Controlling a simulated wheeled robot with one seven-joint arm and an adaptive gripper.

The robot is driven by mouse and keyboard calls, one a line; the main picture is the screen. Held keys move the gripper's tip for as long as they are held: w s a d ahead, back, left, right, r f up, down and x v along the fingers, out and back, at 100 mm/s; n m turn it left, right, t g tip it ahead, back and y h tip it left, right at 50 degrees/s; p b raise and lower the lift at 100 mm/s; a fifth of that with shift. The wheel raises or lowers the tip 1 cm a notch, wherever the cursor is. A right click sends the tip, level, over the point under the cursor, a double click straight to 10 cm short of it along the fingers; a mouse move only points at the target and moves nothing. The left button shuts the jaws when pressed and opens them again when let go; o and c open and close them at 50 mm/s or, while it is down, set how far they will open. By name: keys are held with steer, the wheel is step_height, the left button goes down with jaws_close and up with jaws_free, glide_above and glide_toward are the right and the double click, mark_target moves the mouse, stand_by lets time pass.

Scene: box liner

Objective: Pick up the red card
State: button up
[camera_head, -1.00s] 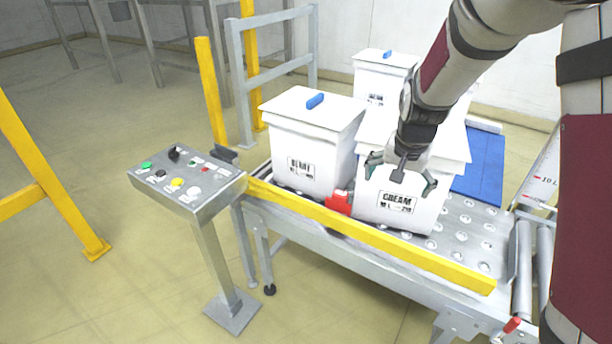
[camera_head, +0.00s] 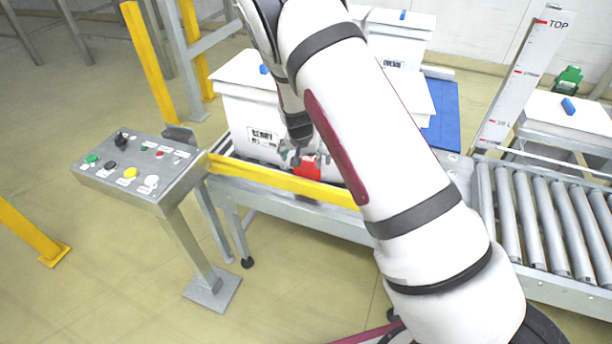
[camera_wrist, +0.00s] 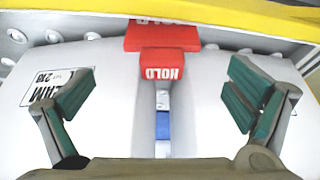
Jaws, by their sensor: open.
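The red card (camera_head: 307,168) shows in the head view at the yellow rail, by the front edges of the white boxes. In the wrist view the red card (camera_wrist: 169,66) bears the word HOLD, upside down. A second red part with HOLD lettering lies just beyond it; I cannot tell whether it is the same piece. My gripper (camera_wrist: 160,90) is open, its green-padded fingers wide apart on either side of the card's line, not touching it. In the head view my gripper (camera_head: 297,157) is right beside the card, partly hidden by my arm.
A yellow rail (camera_head: 262,178) runs along the front. A button panel (camera_head: 140,170) stands at left, and rollers (camera_head: 520,205) are at right.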

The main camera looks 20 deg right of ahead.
mark_target(307, 163)
steer(key=shift+x, duration=2.9)
steer(key=shift+s+a, duration=0.1)
steer(key=shift+a, duration=0.05)
steer(key=c, duration=1.2)
